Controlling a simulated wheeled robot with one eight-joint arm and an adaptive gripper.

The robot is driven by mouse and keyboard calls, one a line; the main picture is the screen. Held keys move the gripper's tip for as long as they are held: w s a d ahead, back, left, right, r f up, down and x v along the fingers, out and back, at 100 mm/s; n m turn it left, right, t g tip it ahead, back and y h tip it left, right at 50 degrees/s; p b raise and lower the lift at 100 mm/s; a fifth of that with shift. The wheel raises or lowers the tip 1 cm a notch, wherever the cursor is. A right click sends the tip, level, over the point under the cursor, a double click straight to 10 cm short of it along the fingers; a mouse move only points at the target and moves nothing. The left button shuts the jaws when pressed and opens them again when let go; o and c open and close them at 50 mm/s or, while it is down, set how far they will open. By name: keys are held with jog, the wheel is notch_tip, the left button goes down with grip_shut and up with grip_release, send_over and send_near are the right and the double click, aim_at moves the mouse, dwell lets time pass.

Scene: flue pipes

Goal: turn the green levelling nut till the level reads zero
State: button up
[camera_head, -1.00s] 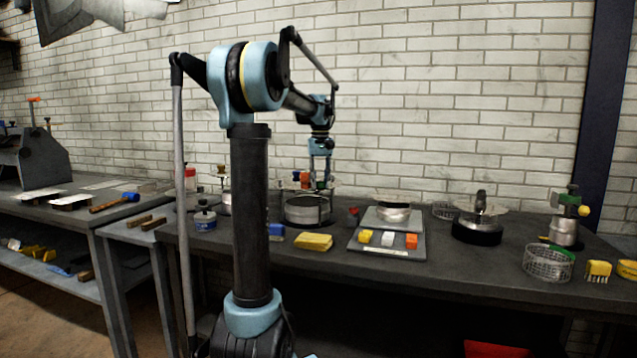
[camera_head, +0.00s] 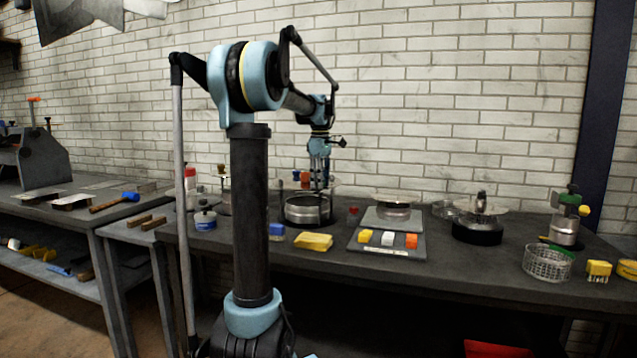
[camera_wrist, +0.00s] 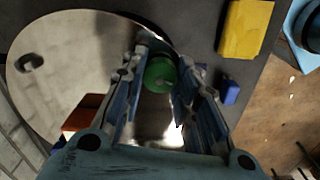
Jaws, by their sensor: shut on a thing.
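The green levelling nut (camera_wrist: 160,74) shows between the two fingers of my gripper (camera_wrist: 165,68) in the wrist view. The fingers are shut on its sides. The nut sits at the edge of a shiny round plate (camera_wrist: 75,50). In the head view my gripper (camera_head: 319,184) points down at the round metal apparatus (camera_head: 305,212) on the bench, and the nut is too small and covered to make out there. A small dark ring-like part (camera_wrist: 28,62) lies on the plate's far left; I cannot tell whether it is the level, and no reading is legible.
A yellow block (camera_head: 313,241) and a blue block (camera_head: 276,230) lie in front of the apparatus. A grey scale (camera_head: 387,236) with small coloured blocks is to the right. A wire basket (camera_head: 548,262) stands farther right. The brick wall is close behind.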

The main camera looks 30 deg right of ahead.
jog(key=shift+n, duration=1.1)
jog(key=o, duration=1.1)
jog(key=shift+f, duration=0.1)
notch_tip(320, 180, up, 12)
jog(key=shift+a, duration=0.15)
